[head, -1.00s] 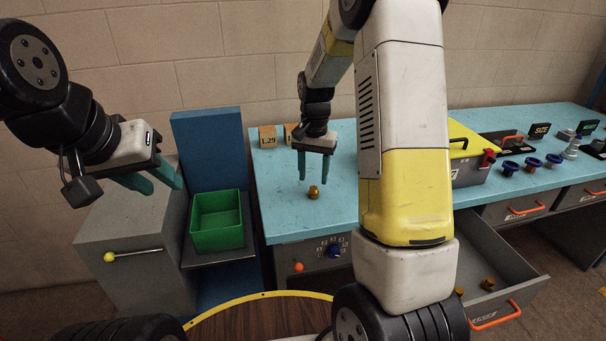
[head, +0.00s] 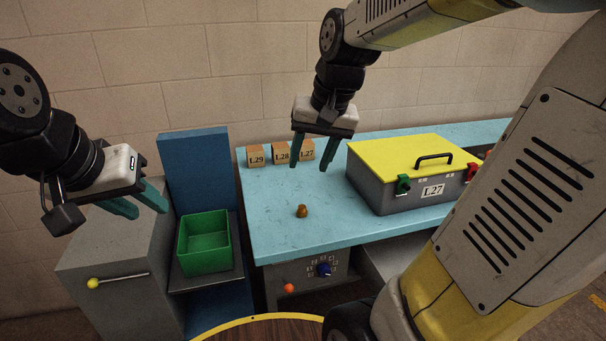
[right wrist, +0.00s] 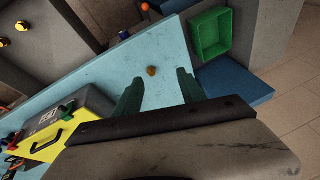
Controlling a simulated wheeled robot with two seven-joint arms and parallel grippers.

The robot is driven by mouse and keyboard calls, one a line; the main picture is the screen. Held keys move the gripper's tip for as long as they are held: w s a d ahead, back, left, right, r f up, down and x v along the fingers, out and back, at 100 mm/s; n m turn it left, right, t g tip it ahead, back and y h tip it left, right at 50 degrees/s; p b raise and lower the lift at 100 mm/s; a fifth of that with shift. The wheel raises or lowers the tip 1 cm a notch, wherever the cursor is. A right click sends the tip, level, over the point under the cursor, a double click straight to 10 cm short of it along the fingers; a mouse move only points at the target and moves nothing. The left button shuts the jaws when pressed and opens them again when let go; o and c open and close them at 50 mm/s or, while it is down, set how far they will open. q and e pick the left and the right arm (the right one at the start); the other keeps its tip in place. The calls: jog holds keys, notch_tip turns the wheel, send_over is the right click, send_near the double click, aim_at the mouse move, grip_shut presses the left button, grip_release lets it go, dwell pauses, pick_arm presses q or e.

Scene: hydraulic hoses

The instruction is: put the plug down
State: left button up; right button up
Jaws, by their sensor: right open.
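The plug (head: 301,211), a small brown-gold piece, stands on the blue bench top (head: 345,222) near its front left part. It also shows in the right wrist view (right wrist: 152,71), ahead of the fingertips and a little nearer the left finger in that picture. My right gripper (head: 309,167) is open and empty, above the bench and apart from the plug. Its two green fingers also show in the right wrist view (right wrist: 158,84). My left gripper (head: 152,208) is open and empty at the left, in front of the grey cabinet.
A green bin (head: 206,262) stands on a shelf left of the bench. A grey case with a yellow lid (head: 395,157), labelled L27, sits right of the plug. Small labelled blocks (head: 281,153) stand at the back. A knob (head: 324,269) is on the bench front.

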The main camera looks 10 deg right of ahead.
jog(key=s+a+n+t, duration=0.1)
jog(key=s+n+t, duration=0.1)
jog(key=s, duration=0.7)
jog(key=shift+s+a+r+n, duration=0.15)
jog(key=shift+s+r+n, duration=0.15)
jog(key=shift+s, duration=0.1)
